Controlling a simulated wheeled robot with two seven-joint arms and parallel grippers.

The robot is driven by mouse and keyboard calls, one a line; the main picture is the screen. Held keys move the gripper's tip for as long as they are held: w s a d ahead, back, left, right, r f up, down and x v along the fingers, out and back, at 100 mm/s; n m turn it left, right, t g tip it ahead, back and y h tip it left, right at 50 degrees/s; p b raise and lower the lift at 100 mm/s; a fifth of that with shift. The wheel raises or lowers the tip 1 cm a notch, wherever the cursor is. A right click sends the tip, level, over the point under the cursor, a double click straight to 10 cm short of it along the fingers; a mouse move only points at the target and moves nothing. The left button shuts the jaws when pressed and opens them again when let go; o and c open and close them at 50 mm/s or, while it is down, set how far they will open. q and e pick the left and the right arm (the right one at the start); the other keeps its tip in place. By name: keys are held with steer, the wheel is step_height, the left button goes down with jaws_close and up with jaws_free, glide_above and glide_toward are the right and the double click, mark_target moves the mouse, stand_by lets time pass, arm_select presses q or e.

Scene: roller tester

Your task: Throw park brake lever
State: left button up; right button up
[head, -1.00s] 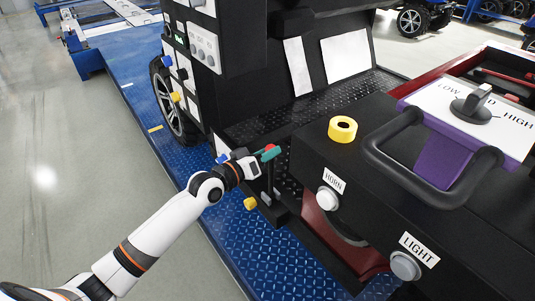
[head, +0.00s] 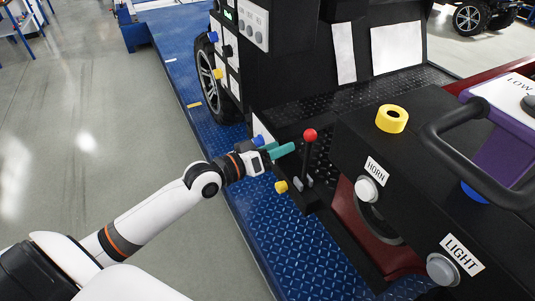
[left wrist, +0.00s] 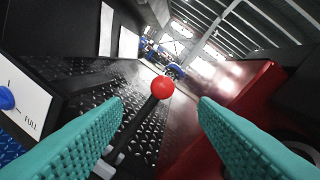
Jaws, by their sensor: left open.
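The park brake lever (head: 309,150) is a dark upright rod with a red ball knob (head: 310,135), standing beside the black console. My left gripper (head: 285,150) with teal fingers is just left of the rod, a little below the knob height in the head view. In the left wrist view the fingers (left wrist: 160,125) are spread open, and the red knob (left wrist: 163,87) shows between and beyond their tips, apart from both. The lever's lower part is partly hidden by the left finger there. My right gripper is not in view.
A black console with a HORN button (head: 367,188), a LIGHT button (head: 442,269) and a yellow ring (head: 392,118) lies right of the lever. A yellow knob (head: 281,187) sits below the gripper. A blue platform (head: 260,225) runs underneath.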

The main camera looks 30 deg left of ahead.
arm_select(q)
steer(key=shift+v, duration=1.45)
steer(key=a+f+n+g+y, duration=0.1)
steer(key=a+f+y, duration=0.25)
steer(key=f, duration=0.75)
steer(key=a+f+g+y, duration=0.15)
steer(key=a+f, duration=0.25)
steer(key=f, duration=0.6)
steer(key=s+a+f+g+y, duration=0.15)
steer(key=s+f, duration=0.25)
steer(key=f, duration=0.4)
steer(key=s+f+g+y, duration=0.15)
steer(key=s+f, duration=0.25)
steer(key=f, duration=0.5)
steer(key=s+d+f+m+g, duration=0.2)
steer(key=s+d+f+g, duration=0.15)
steer(key=s+f, duration=0.9)
steer(key=s+d+f+m+g, duration=0.1)
steer(key=s+d+f, duration=0.1)
steer(key=s, duration=0.5)
steer(key=s+d+f+m+g, duration=0.1)
steer(key=s+d+f+g, duration=0.1)
steer(key=s, duration=0.5)
steer(key=s+d+f+m+g, duration=0.1)
steer(key=s+d+f+g, duration=0.1)
steer(key=s+f, duration=0.3)
steer(key=shift+s+d+h, duration=0.3)
steer(key=shift+s+d, duration=0.5)
steer(key=shift+s, duration=0.35)
